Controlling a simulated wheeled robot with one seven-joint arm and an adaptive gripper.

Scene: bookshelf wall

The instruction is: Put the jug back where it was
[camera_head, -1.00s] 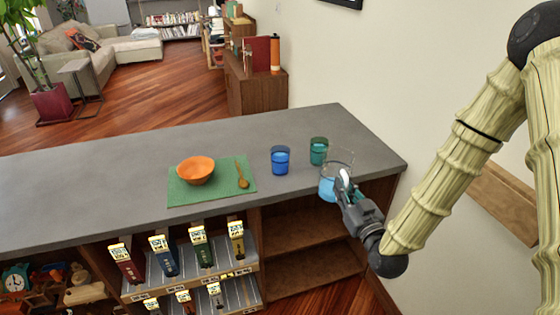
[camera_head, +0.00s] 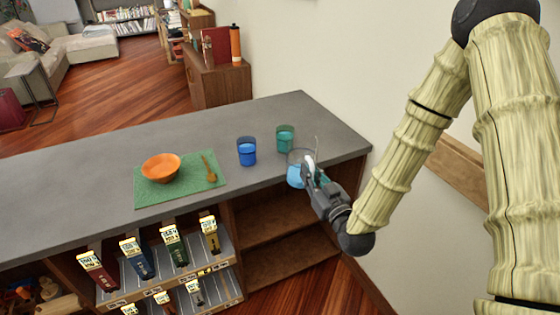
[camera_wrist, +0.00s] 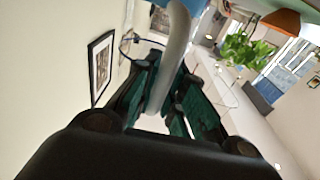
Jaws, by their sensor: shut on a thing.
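The jug (camera_head: 294,176) is clear glass with light blue liquid in it, at the right end of the grey counter, near its front edge. My gripper (camera_head: 313,172) is shut on the jug's handle, from the right. In the wrist view the pale curved jug handle (camera_wrist: 172,60) passes between my dark green finger pads (camera_wrist: 165,92). The jug looks upright. Its far side is clear, but its right side is partly hidden by my gripper. I cannot tell whether its base touches the counter.
A blue cup (camera_head: 247,152) and a green cup (camera_head: 285,138) stand just left of and behind the jug. An orange bowl (camera_head: 161,168) and a wooden spoon (camera_head: 209,167) lie on a green mat (camera_head: 180,195). The grey counter (camera_head: 130,150) is clear behind the mat. A wall is at right.

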